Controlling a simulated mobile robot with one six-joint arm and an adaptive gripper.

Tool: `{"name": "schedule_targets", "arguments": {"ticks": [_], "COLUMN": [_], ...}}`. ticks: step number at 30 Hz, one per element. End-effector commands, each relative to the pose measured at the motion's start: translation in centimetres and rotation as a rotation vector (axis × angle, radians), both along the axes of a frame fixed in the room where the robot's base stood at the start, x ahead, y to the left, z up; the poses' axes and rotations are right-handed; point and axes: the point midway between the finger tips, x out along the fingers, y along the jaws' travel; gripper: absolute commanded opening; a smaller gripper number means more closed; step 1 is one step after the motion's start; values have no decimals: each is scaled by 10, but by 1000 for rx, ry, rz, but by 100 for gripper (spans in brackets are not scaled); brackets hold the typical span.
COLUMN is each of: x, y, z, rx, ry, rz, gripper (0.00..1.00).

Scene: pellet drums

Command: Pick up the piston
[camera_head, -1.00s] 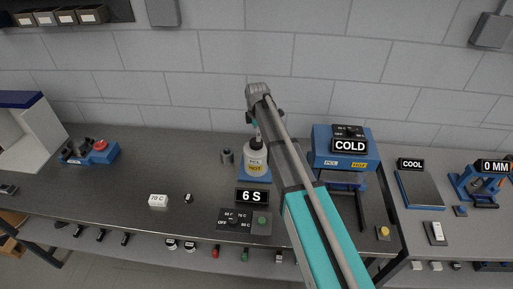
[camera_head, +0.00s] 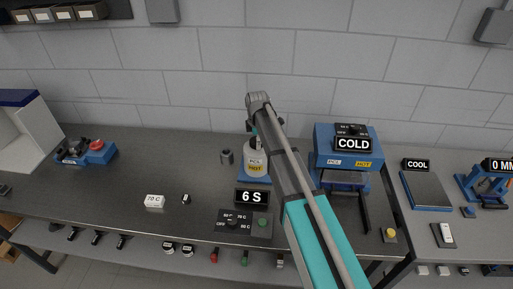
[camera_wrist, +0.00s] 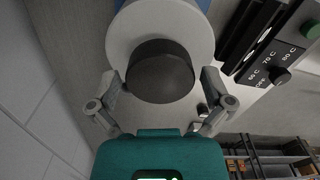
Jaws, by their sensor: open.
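A white drum (camera_head: 255,164) labelled PCL HOT stands on a blue base behind the 6 S display. A dark cylindrical piece, apparently the piston (camera_wrist: 161,72), shows at the drum's top in the wrist view, inside the white ring of the drum (camera_wrist: 117,38). My gripper (camera_wrist: 162,101) is open, with one finger on each side of the dark piece and visible gaps between. In the head view my gripper (camera_head: 253,138) is just above the drum and hides its top. A small dark grey cylinder (camera_head: 227,157) stands on the bench left of the drum.
The 6 S display (camera_head: 252,197) and a dial panel (camera_head: 243,222) lie in front of the drum. A blue COLD unit (camera_head: 345,160) stands close on the right. A 70 C block (camera_head: 155,201) lies left. The bench left of the drum is mostly clear.

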Motion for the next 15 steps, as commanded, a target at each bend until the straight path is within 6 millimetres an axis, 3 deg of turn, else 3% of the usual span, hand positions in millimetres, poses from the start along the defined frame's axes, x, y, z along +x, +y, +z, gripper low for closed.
{"name": "schedule_targets", "arguments": {"ticks": [12, 15], "x": [0, 0], "y": [0, 0], "z": [0, 0], "rx": [0, 0], "ry": [0, 0], "rz": [0, 0], "gripper": [100, 81]}}
